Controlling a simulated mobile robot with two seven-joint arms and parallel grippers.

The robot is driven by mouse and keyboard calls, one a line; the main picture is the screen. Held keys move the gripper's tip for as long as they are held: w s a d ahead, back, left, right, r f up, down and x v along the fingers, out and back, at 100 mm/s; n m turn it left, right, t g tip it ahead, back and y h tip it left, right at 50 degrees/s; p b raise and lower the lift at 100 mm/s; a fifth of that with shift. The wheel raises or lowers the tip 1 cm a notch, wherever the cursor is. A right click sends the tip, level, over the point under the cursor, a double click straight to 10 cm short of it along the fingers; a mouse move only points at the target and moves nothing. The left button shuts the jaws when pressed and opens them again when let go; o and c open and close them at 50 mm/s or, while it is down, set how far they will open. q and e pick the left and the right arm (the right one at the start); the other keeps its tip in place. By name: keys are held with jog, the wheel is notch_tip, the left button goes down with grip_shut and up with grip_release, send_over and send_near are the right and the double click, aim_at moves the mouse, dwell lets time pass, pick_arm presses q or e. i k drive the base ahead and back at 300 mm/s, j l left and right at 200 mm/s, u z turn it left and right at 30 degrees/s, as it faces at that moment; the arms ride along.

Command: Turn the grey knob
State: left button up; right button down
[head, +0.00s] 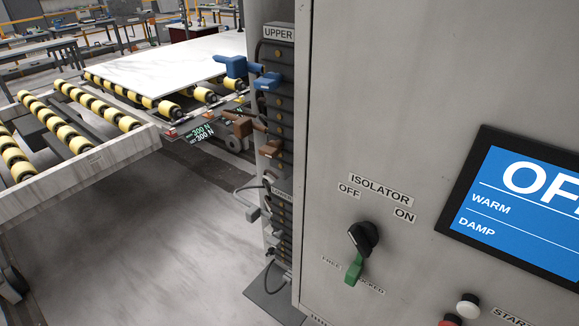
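A dark grey to black rotary knob (366,236) sits on the light grey cabinet front, below the label ISOLATOR and between the labels OFF and ON. A pale mark shows on its left side, toward OFF. A green tab (355,270) hangs just below the knob, over the labels FREE and LOCKED; it covers part of that lettering, so I cannot tell which one it points at. No other knob looks clearly grey. Neither of my grippers shows in the head view.
A blue screen (520,205), cut off at the right, reads WARM and DAMP. White (467,306) and red (450,321) buttons sit below it. Blue (235,66) and brown (242,125) handles jut from the cabinet's left side. A pale slab (160,62) lies on the yellow-wheeled roller conveyor.

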aim_at(275, 240)
jog(key=j, duration=0.2)
jog(key=k+j+z, duration=0.1)
jog(key=i+j, duration=0.1)
jog(key=j, duration=0.3)
jog(key=i+j, duration=0.15)
jog(key=j, duration=0.25)
jog(key=i+j, duration=0.1)
jog(key=j, duration=0.25)
jog(key=i+j, duration=0.15)
jog(key=j, duration=0.25)
